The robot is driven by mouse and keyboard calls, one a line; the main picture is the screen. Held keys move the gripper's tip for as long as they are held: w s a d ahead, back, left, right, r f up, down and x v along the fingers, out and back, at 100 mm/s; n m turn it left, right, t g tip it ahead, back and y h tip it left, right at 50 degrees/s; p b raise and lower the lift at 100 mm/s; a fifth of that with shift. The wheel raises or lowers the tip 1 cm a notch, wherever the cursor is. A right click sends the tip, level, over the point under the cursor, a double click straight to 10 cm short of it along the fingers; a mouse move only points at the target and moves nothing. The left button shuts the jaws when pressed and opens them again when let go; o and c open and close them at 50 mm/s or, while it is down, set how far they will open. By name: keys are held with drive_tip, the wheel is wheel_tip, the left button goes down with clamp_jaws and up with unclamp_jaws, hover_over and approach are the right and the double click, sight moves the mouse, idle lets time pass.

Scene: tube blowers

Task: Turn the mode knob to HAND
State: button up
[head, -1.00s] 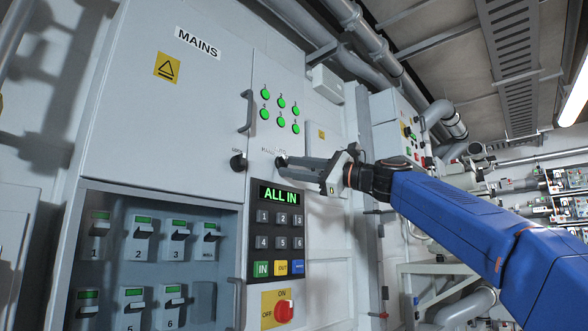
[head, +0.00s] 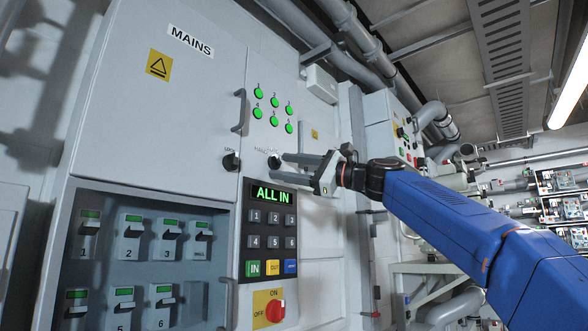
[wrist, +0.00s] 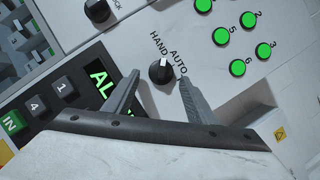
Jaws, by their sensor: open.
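The mode knob (wrist: 161,72) is a round black knob with a white mark, on the pale cabinet door. In the wrist view the labels HAND (wrist: 158,42) and AUTO (wrist: 179,62) sit beside it, and its white mark points up toward the labels; I cannot tell exactly which one it lines up with. In the head view the knob (head: 274,162) is small, just left of my fingertips. My gripper (wrist: 158,78) is open, with one finger on each side of the knob in the wrist view. I see no clear contact, and how deep the fingers reach is hard to tell.
A second black knob (head: 231,162), marked LOCK, is to the left. Green lamps (head: 273,113) are above. The keypad (head: 270,235) with its ALL IN display is just below, and a red ON/OFF switch (head: 275,311) is lower. A door handle (head: 240,110) sticks out at upper left.

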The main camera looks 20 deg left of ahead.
drive_tip(key=v, duration=1.7)
drive_tip(key=shift+d, duration=0.2)
